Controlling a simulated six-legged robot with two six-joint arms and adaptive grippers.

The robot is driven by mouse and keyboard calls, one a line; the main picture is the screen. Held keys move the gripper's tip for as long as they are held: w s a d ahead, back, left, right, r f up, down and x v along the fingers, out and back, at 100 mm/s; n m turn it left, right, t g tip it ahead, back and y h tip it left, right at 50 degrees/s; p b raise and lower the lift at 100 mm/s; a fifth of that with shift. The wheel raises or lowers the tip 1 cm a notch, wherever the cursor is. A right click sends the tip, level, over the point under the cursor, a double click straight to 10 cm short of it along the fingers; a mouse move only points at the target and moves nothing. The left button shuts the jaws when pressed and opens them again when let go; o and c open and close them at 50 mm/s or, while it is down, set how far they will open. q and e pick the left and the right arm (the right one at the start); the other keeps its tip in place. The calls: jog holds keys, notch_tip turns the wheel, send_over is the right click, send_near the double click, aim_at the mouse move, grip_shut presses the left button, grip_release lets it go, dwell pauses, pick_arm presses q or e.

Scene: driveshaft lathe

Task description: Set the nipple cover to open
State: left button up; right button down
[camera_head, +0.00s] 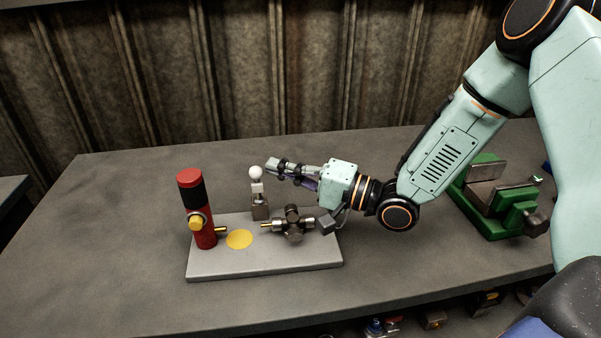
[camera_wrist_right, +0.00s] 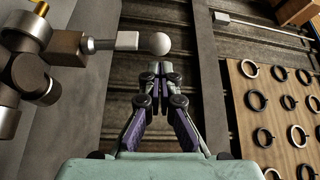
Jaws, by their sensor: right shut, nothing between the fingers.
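A small upright lever with a white ball knob (camera_head: 255,172) stands on a brown block (camera_head: 260,210) at the back of a grey plate (camera_head: 310,259). I cannot tell for certain which part is the nipple cover; this lever may belong to it. In the right wrist view the white ball (camera_wrist_right: 159,43) sits on a grey bar just beyond the fingertips. My right gripper (camera_head: 270,166) is shut and empty, with its tips just right of the ball; a small gap shows. A dark cross-shaped joint (camera_head: 294,224) lies below the gripper. My left gripper is out of view.
A red cylinder with a black band (camera_head: 205,228) stands at the plate's left, beside a yellow disc (camera_head: 239,240). A green vise (camera_head: 488,212) is at the right. The bench (camera_head: 110,235) left of the plate is clear. The right wrist view shows a board with several rings (camera_wrist_right: 240,105).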

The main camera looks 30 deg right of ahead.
jog(key=shift+v, duration=2.6)
jog(key=shift+d+f, duration=0.1)
jog(key=shift+f, duration=0.2)
jog(key=f+b, duration=0.1)
jog(key=s+d+f+m+t+b, duration=0.1)
jog(key=f+b, duration=0.1)
jog(key=shift+s+d+f, duration=0.1)
jog(key=shift+s+d, duration=0.05)
jog(key=s+b, duration=0.1)
jog(key=s+f+n+t+b, duration=0.1)
jog(key=shift+s+d+f, duration=0.15)
jog(key=shift+s+d, duration=0.05)
jog(key=shift+s, duration=0.15)
jog(key=shift+s+a+r+n+y, duration=0.15)
jog(key=shift+s+r+n+y, duration=0.15)
jog(key=shift+s+n, duration=0.3)
jog(key=shift+s+a+r+n, duration=0.1)
jog(key=shift+a+r+n, duration=0.15)
jog(key=shift+n, duration=0.35)
jog(key=shift+a+r+n+y, duration=0.15)
jog(key=shift+a+n+y, duration=0.1)
jog(key=shift+n+y, duration=0.15)
jog(key=b+x, duration=0.2)
jog(key=b, duration=0.1)
jog(key=b+x, duration=0.2)
jog(key=x, duration=0.1)
jog(key=shift+b+x, duration=0.7)
jog(key=shift+x, duration=0.6)
jog(key=shift+b+x, duration=0.4)
jog(key=shift+x, duration=0.7)
